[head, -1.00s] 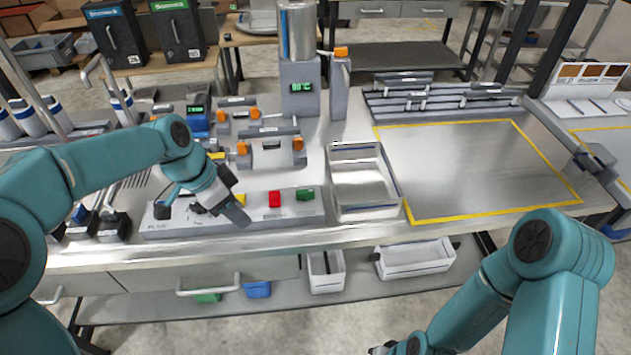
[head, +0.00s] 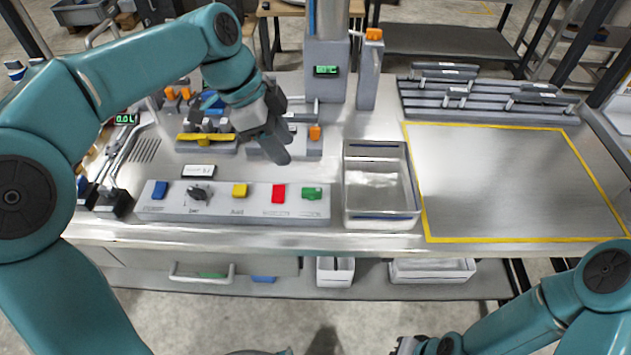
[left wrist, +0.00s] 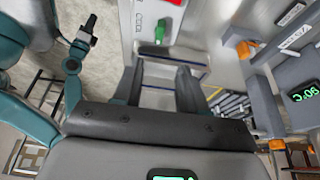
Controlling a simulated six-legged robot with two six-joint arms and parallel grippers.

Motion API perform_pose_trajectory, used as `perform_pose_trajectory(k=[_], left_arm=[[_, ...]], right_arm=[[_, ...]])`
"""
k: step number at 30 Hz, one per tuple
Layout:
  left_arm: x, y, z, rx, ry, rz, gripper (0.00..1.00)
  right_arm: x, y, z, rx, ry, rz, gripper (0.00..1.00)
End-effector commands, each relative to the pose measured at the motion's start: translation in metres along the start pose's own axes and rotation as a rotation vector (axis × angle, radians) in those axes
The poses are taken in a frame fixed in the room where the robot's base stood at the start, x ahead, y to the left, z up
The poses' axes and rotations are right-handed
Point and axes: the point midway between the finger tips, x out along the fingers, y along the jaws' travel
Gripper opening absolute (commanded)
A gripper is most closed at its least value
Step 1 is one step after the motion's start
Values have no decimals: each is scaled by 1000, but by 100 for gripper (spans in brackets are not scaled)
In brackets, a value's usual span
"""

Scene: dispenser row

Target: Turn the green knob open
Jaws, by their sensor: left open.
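The green knob (head: 312,193) sits at the right end of a grey control panel (head: 230,214) near the front of the bench. In the left wrist view it is the green piece (left wrist: 160,32), straight ahead beyond the fingertips. My left gripper (head: 280,156) hangs above and behind the panel in the head view, left of the green knob and apart from it. In the left wrist view its two fingers (left wrist: 158,82) are spread with nothing between them. My right gripper (head: 405,346) is only partly seen at the bottom edge, and its jaws are unclear.
The panel also carries a red switch (head: 279,193), a yellow one (head: 239,190), a black knob (head: 198,192) and a blue one (head: 160,189). A metal tray (head: 381,226) stands just right of the panel. A clear yellow-bordered area (head: 515,185) lies further right.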

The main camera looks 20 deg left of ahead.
Motion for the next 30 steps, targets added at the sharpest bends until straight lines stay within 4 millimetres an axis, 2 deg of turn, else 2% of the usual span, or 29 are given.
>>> perform_pose_trajectory(k=[1, 9, 15, 21, 29, 30], left_arm=[[14, 2, 1, -1, -2, 6, 42], [79, 2, 0, 0, -2, 6, 42], [115, 0, -3, 1, -1, 5, 42], [130, -2, -4, 2, 0, 2, 42], [132, -3, -5, 2, 0, 1, 42], [132, -3, -5, 2, 0, 1, 32]], right_arm=[[1, 0, 0, 0, 0, 0, 0], [1, 0, 0, 0, 0, 0, 0], [0, 0, 0, 0, 0, 0, 0], [-1, 0, 0, 0, 0, 0, 0], [-1, 0, 0, 0, 0, 0, 0], [-1, 0, 0, 0, 0, 0, 0]])
